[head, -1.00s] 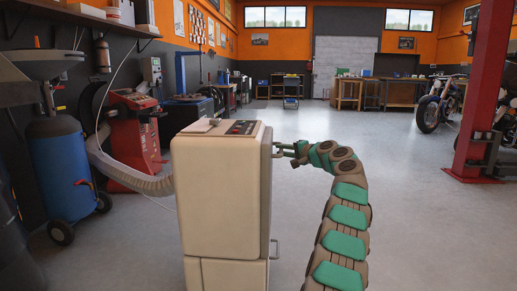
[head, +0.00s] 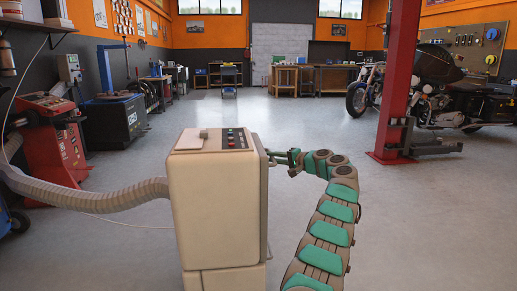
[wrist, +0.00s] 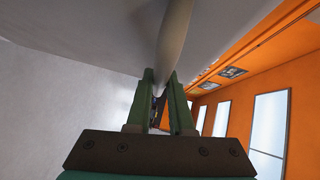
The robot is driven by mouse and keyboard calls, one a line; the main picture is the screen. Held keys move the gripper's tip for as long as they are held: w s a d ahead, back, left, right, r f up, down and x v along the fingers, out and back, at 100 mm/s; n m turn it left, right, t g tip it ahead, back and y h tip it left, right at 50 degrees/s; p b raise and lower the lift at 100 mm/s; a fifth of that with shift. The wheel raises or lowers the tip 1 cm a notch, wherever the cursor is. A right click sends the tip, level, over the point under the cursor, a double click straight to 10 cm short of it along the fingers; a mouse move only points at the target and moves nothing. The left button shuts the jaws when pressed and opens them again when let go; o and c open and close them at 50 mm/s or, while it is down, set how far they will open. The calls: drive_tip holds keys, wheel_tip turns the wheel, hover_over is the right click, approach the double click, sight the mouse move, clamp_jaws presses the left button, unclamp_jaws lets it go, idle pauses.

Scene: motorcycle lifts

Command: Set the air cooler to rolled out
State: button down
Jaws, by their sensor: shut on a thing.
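The air cooler (head: 217,205) is a tall beige cabinet directly in front of me, upright on the floor, with a small control panel on top. A ribbed grey hose (head: 110,198) runs from its left side. My gripper (head: 271,157) reaches its right side from the right. In the wrist view, my gripper (wrist: 161,82) is shut on a pale rounded handle (wrist: 176,38) that stands out from the cooler's side. The cooler's base runs out of the bottom of the head view, and its far side is hidden.
A red machine (head: 55,148) and a dark tyre machine (head: 115,118) stand at the left. A red lift post (head: 398,80) and a motorcycle (head: 440,105) are at the right. Open grey floor (head: 235,112) stretches ahead to the workbenches at the back.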

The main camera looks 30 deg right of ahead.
drive_tip(key=shift+s+d+f+p, duration=0.1)
drive_tip(key=shift+s+d+p, duration=0.15)
drive_tip(key=shift+d+p, duration=0.4)
drive_tip(key=shift+s+d+f+p, duration=0.1)
drive_tip(key=shift+s+d+p, duration=0.25)
drive_tip(key=shift+d, duration=0.45)
drive_tip(key=shift+s+d+f+p, duration=0.1)
drive_tip(key=shift+s+d+p, duration=0.05)
drive_tip(key=shift+d+p, duration=0.5)
drive_tip(key=c, duration=0.8)
unclamp_jaws()
drive_tip(key=shift+r, duration=0.1)
drive_tip(key=b+v, duration=0.1)
drive_tip(key=v, duration=0.6)
drive_tip(key=shift+s+d, duration=0.15)
drive_tip(key=shift+s, duration=0.15)
